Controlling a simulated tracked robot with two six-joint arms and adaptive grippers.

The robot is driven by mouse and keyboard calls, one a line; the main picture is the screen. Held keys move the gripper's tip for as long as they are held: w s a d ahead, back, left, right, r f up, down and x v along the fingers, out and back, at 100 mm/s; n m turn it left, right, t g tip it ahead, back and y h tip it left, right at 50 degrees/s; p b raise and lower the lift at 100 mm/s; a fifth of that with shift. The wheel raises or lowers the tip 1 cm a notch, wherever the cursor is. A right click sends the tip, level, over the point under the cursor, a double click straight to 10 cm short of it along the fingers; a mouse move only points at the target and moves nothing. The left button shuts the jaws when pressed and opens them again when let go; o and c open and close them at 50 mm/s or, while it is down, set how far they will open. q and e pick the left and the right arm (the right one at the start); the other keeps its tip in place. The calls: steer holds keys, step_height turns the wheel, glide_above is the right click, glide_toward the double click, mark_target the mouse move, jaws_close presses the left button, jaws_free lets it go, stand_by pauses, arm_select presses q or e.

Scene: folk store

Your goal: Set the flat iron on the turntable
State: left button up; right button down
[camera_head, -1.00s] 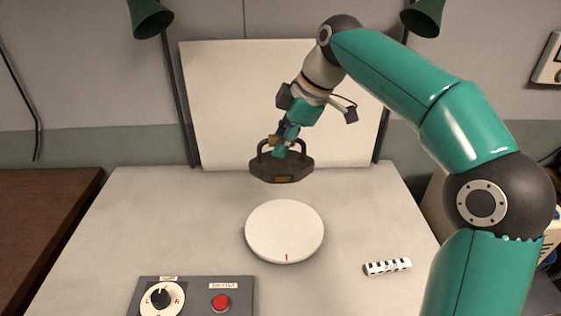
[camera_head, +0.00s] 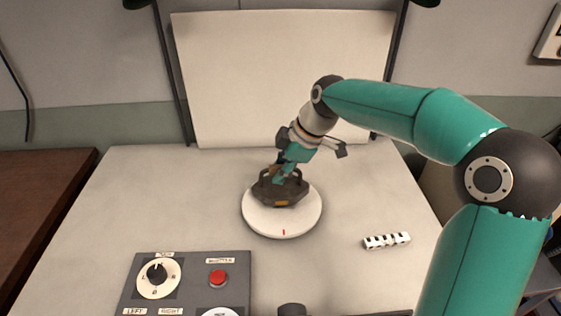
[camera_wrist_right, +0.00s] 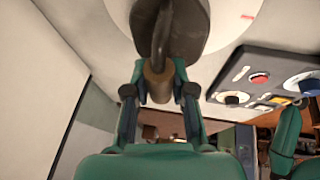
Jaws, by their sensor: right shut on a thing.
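The dark flat iron (camera_head: 280,193) is over the back part of the round white turntable (camera_head: 283,226), level and handle up. It looks to be on or very close to the disc; I cannot tell whether it touches. My right gripper (camera_head: 281,176) is shut on the iron's handle from above. In the right wrist view the fingers (camera_wrist_right: 160,92) close on the handle's brown grip (camera_wrist_right: 159,84), with the iron's dark body (camera_wrist_right: 185,28) beyond it over the white turntable (camera_wrist_right: 236,12). A red mark shows on the turntable's front edge. My left gripper is not in view.
A grey control panel (camera_head: 196,283) with a dial (camera_head: 158,278) and red button (camera_head: 218,278) lies at the front left. A black-and-white scale bar (camera_head: 387,241) lies right of the turntable. A white backdrop (camera_head: 285,80) stands behind. The table (camera_head: 130,205) left of the turntable is clear.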

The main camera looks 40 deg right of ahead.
steer(key=shift+f, duration=1.35)
steer(key=c, duration=1.4)
jaws_free()
steer(key=shift+f, duration=0.15)
steer(key=o, duration=0.4)
steer(key=v, duration=1.2)
